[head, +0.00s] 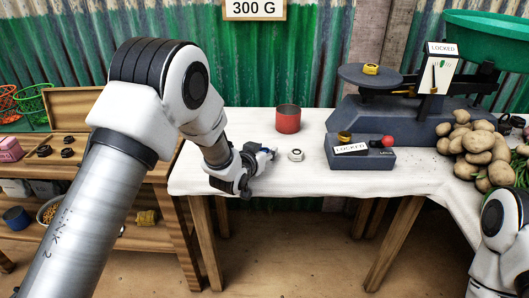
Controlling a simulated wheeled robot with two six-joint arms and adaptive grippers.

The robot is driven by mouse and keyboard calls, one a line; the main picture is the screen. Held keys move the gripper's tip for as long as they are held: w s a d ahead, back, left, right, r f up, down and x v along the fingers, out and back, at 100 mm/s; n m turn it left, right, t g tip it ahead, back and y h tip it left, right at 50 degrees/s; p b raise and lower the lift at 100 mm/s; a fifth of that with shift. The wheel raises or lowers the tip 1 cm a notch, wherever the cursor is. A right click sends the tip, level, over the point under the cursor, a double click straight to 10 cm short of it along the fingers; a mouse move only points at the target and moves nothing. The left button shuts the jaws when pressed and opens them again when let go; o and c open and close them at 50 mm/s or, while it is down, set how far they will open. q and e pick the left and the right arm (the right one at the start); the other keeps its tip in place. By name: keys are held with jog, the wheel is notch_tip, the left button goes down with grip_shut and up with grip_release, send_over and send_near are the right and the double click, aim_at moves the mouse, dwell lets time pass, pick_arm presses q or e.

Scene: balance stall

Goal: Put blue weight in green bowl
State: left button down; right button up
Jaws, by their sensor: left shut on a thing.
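The green bowl (490,38) sits high on the right side of the grey scale, cut off by the right picture edge. My left gripper (264,157) is low over the white-covered table, near its front left part. It is shut on a small blue thing (268,151), which looks like the blue weight. The fingers hide most of it, and I cannot tell whether it touches the table. The bowl is far to the right of my left gripper and higher. My right arm shows at the lower right, with its gripper out of view.
A white ring-shaped piece (295,155) lies just right of my left gripper. A red cup (288,119) stands behind it. The grey scale (385,121) has a "LOCKED" sign and a flat dark pan (369,77). Potatoes (478,150) are heaped at the right.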

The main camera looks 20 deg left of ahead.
pick_arm(q)
jog(key=shift+f, duration=0.1)
jog(key=c, duration=0.7)
grip_release()
